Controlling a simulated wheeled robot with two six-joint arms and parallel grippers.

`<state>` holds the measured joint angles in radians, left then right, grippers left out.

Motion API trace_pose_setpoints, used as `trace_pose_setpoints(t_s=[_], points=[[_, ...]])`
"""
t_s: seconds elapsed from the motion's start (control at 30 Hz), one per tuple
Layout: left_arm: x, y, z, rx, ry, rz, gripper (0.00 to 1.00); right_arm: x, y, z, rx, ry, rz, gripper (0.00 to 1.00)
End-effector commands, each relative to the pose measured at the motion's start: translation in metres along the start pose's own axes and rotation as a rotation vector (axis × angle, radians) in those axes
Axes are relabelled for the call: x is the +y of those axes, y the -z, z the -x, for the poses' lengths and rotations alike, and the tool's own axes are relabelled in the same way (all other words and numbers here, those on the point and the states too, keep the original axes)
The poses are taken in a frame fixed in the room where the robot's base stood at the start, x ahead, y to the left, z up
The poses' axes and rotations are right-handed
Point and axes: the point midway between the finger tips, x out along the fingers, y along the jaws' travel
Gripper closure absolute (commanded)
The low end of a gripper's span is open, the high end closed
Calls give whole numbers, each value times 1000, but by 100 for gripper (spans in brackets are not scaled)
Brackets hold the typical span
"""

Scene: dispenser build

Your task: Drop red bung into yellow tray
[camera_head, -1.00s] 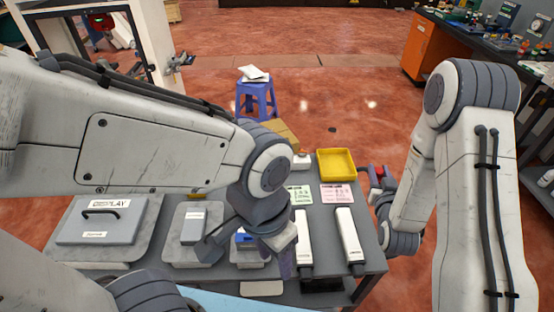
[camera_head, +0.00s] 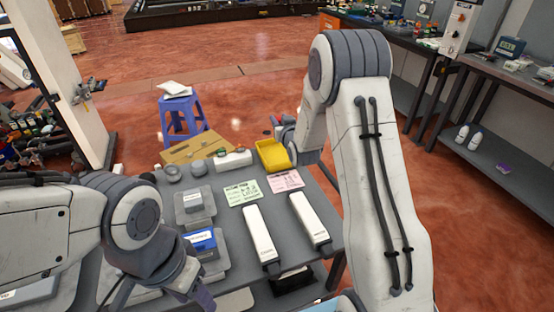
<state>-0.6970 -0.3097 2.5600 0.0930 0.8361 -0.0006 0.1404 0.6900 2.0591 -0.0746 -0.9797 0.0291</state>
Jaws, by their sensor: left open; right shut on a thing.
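The yellow tray (camera_head: 272,155) sits at the far right corner of the grey table, partly covered at its right side by my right wrist. My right gripper (camera_head: 281,123) is at the tray's far side, mostly hidden behind my own wrist. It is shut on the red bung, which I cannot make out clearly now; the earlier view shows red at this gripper. Whether the bung is over the tray I cannot tell. My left gripper (camera_head: 203,298) is open and empty, low at the table's near side, away from the tray.
Two white long boxes (camera_head: 259,235) lie on the table, with a green card (camera_head: 243,193) and a pink card (camera_head: 286,181) behind them. A blue box (camera_head: 201,242) stands on a grey base. A white device (camera_head: 233,159) is left of the tray. A blue stool (camera_head: 182,117) stands beyond.

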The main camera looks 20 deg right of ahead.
Motion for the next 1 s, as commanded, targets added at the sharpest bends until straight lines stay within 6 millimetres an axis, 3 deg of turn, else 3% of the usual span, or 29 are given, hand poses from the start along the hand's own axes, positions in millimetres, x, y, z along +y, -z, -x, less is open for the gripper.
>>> trace_pose_setpoints(t_s=[0.4,0.77,0.8,0.87,0.9,1.0], points=[[-2,-1,-25,1,0,0,50,-3,-47,-10,-2,3,1,100],[-2,-1,-27,0,0,0,50,-2,-53,-10,1,3,1,100],[-2,-1,-27,0,0,0,50,-2,-53,-10,0,3,1,58],[-2,-1,-27,0,0,0,50,-2,-53,-10,0,3,1,35],[-2,-1,-27,0,0,0,50,-2,-53,-10,0,3,1,31],[-2,-1,-27,0,0,0,50,-2,-53,-10,0,3,1,31]])
